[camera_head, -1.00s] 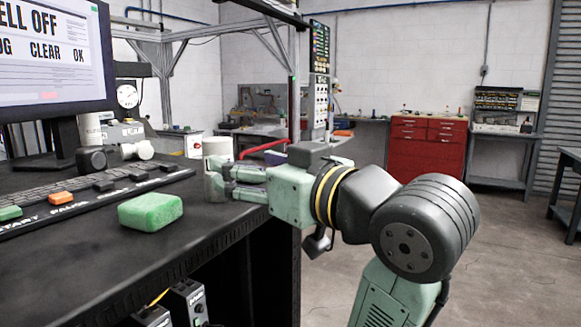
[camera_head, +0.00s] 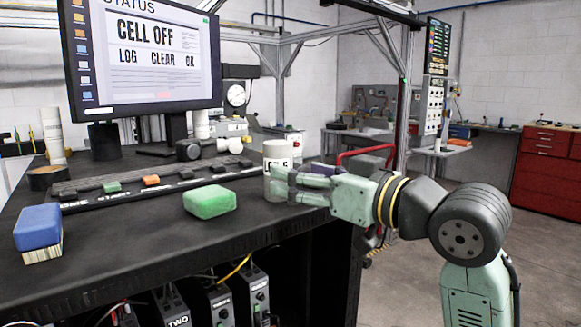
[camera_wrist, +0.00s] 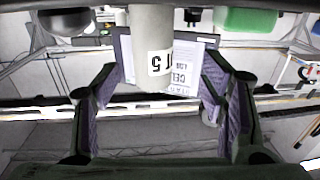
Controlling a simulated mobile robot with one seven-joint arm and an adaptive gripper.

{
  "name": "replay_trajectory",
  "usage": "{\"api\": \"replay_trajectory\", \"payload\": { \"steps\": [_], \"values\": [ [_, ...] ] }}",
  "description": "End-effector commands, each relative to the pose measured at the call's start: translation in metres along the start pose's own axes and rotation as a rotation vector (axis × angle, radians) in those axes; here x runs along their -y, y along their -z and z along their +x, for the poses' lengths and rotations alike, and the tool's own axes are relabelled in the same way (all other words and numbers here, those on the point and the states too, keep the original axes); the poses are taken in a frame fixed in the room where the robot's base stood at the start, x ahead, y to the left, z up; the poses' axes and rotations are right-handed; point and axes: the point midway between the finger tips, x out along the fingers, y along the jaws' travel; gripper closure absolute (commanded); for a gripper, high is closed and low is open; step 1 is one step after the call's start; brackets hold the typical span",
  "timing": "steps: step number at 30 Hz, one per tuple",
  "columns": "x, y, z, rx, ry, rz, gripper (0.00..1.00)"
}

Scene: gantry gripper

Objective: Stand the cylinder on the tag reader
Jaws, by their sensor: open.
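The cylinder (camera_head: 277,158) is pale with a white printed label and stands upright near the right end of the dark bench. It also shows in the wrist view (camera_wrist: 151,40), between the two fingers. My gripper (camera_head: 288,184) is open, its fingers level at the cylinder's lower part, on its right side. In the wrist view the fingers (camera_wrist: 162,90) stand wide apart, with a gap on both sides of the cylinder. I cannot tell for sure which thing is the tag reader.
A green block (camera_head: 210,201) lies left of the cylinder. A blue-topped block (camera_head: 38,232) sits at the front left. A long strip with coloured keys (camera_head: 150,184) and a monitor (camera_head: 143,58) stand behind. The bench's front middle (camera_head: 150,235) is clear.

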Motion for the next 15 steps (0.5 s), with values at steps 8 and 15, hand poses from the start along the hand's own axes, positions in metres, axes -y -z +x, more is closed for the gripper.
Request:
{"api": "replay_trajectory", "payload": {
  "steps": [8,15],
  "values": [
    [-0.002,0.001,0.026,0.0,-0.002,0.0,0.35],
    [-0.009,-0.002,0.06,0.001,-0.001,0.0,0.35]
  ]
}}
